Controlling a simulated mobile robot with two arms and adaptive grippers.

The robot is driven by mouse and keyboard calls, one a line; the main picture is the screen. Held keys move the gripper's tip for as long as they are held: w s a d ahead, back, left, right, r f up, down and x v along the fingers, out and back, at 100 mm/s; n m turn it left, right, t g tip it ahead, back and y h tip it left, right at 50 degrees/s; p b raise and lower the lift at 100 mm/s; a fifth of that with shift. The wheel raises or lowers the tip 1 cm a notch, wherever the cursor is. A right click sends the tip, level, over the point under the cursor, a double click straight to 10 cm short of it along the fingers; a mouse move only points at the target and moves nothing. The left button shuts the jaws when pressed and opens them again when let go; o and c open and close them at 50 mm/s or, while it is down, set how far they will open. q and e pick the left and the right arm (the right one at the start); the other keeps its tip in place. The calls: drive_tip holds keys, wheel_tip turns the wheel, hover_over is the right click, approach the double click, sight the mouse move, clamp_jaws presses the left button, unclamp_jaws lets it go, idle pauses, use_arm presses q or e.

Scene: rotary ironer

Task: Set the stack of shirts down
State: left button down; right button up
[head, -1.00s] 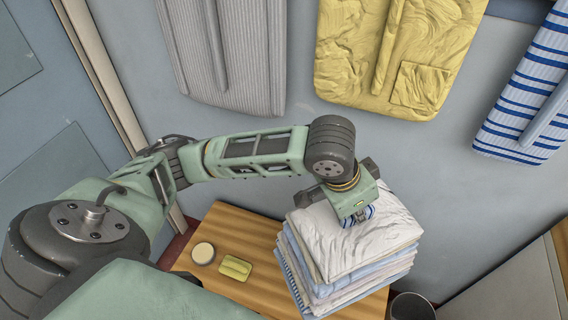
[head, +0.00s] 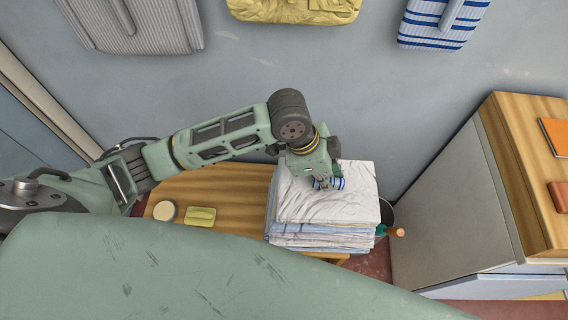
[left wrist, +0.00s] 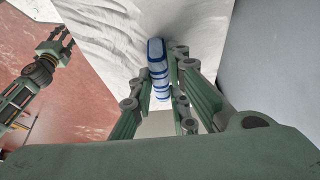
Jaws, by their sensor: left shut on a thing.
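The stack of shirts (head: 325,205) has a crumpled white shirt on top and pale blue and white folded layers below. It is over the wooden table's right end; I cannot tell whether its underside touches the wood. My left gripper (head: 326,183) is at the top of the stack, shut on a blue-and-white striped piece of cloth there. In the left wrist view this striped piece (left wrist: 158,68) stands between the fingers, against the white shirt (left wrist: 115,35). My right gripper (left wrist: 58,42) shows small in the left wrist view, apart from the stack, and its fingers look spread.
The wooden table (head: 235,183) also carries a round pale tin (head: 164,211) and a yellow block (head: 201,217). A dark bin (head: 386,213) stands right of the stack. A grey cabinet (head: 450,195) with a wooden top is further right. Shirts hang on the wall behind.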

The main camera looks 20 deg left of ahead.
use_arm(q)
drive_tip(key=a+f, duration=0.1)
drive_tip(key=a, duration=0.2)
drive_tip(key=w+a+f, duration=0.1)
drive_tip(key=a+f, duration=0.1)
drive_tip(key=a, duration=0.1)
drive_tip(key=w+a+f, duration=0.1)
drive_tip(key=a+f, duration=0.1)
drive_tip(key=a, duration=0.1)
drive_tip(key=shift+w+a+f+p, duration=0.1)
drive_tip(key=shift+w+f+p, duration=0.05)
drive_tip(key=shift+p, duration=0.15)
drive_tip(key=shift+f, duration=2.25)
drive_tip(key=c, duration=2)
unclamp_jaws()
drive_tip(key=shift+a, duration=0.1)
drive_tip(key=o, duration=0.3)
drive_tip(key=v, duration=1.2)
